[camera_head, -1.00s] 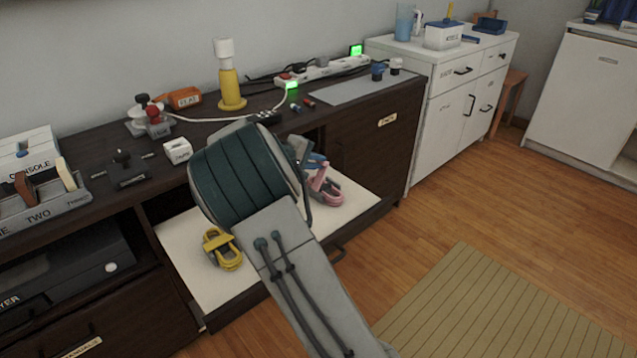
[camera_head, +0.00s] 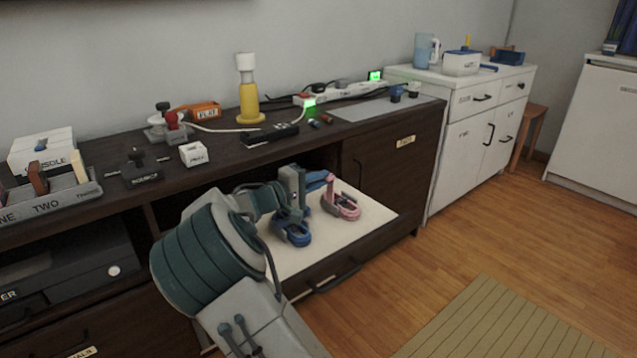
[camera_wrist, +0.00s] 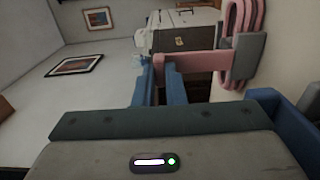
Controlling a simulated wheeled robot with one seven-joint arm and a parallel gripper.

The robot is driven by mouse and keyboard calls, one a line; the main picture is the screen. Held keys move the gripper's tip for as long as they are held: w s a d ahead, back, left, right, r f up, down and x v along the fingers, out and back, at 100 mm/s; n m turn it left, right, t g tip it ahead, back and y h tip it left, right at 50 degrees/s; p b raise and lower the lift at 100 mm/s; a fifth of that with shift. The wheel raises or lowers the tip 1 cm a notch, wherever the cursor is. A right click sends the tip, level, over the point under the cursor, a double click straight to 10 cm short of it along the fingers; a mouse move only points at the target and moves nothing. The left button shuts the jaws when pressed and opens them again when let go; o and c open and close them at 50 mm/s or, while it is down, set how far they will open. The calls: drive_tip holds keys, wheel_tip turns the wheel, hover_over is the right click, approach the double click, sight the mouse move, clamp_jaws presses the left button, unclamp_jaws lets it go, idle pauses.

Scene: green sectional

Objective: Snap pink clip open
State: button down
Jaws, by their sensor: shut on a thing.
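The pink clip (camera_head: 347,210) sits on the white pull-out shelf (camera_head: 370,222), near its right end. In the wrist view, its straight pink bar (camera_wrist: 200,64) runs from my blue fingers to a grey block, with pink loops above. My gripper (camera_head: 318,181) reaches the clip from the left. It also shows in the wrist view (camera_wrist: 158,82), with its two fingers closed around the end of the pink bar. Part of the clip's bar is hidden by the fingers. I cannot tell whether the clip's gate is open.
A blue clip (camera_head: 292,234) lies on the shelf just below my gripper. The shelf's front handle (camera_head: 334,277) sticks out. The shelf's front right is clear.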

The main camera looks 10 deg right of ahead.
drive_tip(key=c, duration=1.5)
unclamp_jaws()
drive_tip(key=shift+d, duration=0.1)
drive_tip(key=p+v, duration=0.4)
drive_tip(key=v, duration=1)
drive_tip(key=shift+w, duration=0.1)
